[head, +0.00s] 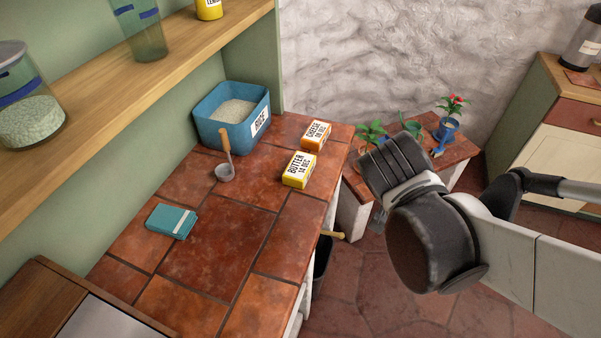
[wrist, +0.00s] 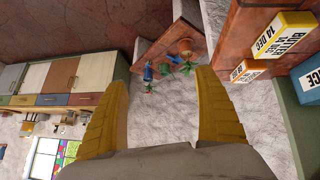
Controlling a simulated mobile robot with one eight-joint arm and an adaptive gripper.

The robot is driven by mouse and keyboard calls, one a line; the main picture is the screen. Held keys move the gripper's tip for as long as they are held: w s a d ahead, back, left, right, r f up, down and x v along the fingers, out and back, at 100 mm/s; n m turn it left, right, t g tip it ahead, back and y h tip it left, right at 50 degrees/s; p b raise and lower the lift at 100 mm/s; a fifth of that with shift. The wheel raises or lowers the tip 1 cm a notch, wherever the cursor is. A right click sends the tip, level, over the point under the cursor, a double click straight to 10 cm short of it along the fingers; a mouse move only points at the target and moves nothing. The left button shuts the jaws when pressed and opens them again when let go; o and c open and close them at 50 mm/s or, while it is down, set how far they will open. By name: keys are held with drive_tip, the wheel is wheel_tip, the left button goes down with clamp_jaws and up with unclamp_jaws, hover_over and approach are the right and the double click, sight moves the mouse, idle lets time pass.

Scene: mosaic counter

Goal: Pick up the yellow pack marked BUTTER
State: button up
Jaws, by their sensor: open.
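The yellow pack marked BUTTER (head: 298,170) lies on the tiled counter near its right edge, label up. In the wrist view the BUTTER pack (wrist: 285,37) is at the upper right, outside the jaws. My gripper (wrist: 162,75) shows two yellow fingers spread wide with nothing between them. In the head view my dark wrist is to the right of the counter and the pack, and the fingers cannot be made out there.
An orange CHEESE pack (head: 316,135) lies just behind the butter. Potted plants (head: 446,128) stand on a lower surface behind. The counter's front middle is clear.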

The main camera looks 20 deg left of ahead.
drive_tip(key=w+a+f+t+b, duration=0.15)
drive_tip(key=a+f, duration=0.25)
drive_tip(key=a, duration=0.6)
drive_tip(key=t+b, duration=0.2)
drive_tip(key=t, duration=0.2)
approach(299, 165)
drive_tip(key=shift+s+d+f+m+y, duration=0.1)
drive_tip(key=shift+s+d+m+y, duration=0.1)
drive_tip(key=shift+d, duration=0.2)
drive_tip(key=shift+s+d+f+m+y, duration=0.1)
drive_tip(key=shift+d+f+m, duration=0.1)
drive_tip(key=shift+d, duration=0.2)
drive_tip(key=shift+w+a+f, duration=0.1)
drive_tip(key=shift+a, duration=0.25)
drive_tip(key=b+x, duration=0.1)
drive_tip(key=x, duration=0.3)
drive_tip(key=b+x, duration=0.3)
drive_tip(key=x, duration=0.2)
drive_tip(key=shift+w+a, duration=0.1)
drive_tip(key=shift+w, duration=0.65)
drive_tip(key=c, duration=1.5)
drive_tip(key=shift+o, duration=0.2)
